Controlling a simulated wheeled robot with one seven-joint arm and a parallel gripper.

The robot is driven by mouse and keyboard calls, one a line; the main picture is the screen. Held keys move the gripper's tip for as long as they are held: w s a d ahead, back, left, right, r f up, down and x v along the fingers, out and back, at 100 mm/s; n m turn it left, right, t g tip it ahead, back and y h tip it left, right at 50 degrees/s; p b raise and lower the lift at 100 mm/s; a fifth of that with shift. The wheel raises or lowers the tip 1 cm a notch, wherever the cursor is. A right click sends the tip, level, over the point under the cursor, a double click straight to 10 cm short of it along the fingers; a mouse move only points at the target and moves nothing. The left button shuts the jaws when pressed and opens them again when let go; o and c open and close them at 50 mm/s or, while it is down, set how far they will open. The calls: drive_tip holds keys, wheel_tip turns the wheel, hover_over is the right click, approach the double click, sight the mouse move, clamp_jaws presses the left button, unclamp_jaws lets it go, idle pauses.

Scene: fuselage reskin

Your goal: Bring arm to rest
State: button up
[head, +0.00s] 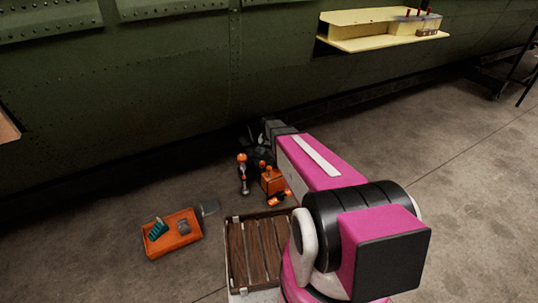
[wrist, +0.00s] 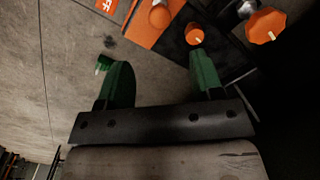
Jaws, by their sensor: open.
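My arm, pink, black and white, reaches out low over the floor in the head view. My gripper shows in the wrist view (wrist: 158,85) with two green fingers set wide apart and nothing between them. In the head view the gripper end is mostly hidden behind the arm and dark against the fuselage's shadow. Orange tools (head: 272,182) stand on the floor just by the arm's far end. In the wrist view, orange parts (wrist: 194,33) on a dark surface lie just beyond the right finger.
The green riveted fuselage (head: 160,85) fills the back, with a yellow panel shelf (head: 365,42) jutting out. An orange tray (head: 175,245) holding small items sits on the floor at lower left. A slatted wooden deck (head: 238,260) is beside my arm. Floor at right is clear.

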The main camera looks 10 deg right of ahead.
drive_tip(key=shift+s, duration=0.1)
drive_tip(key=s+r+n, duration=0.2)
drive_tip(key=s+r, duration=0.4)
drive_tip(key=s, duration=0.4)
drive_tip(key=s+r+n, duration=0.3)
drive_tip(key=s+r, duration=0.4)
drive_tip(key=s, duration=0.3)
drive_tip(key=shift+s, duration=0.3)
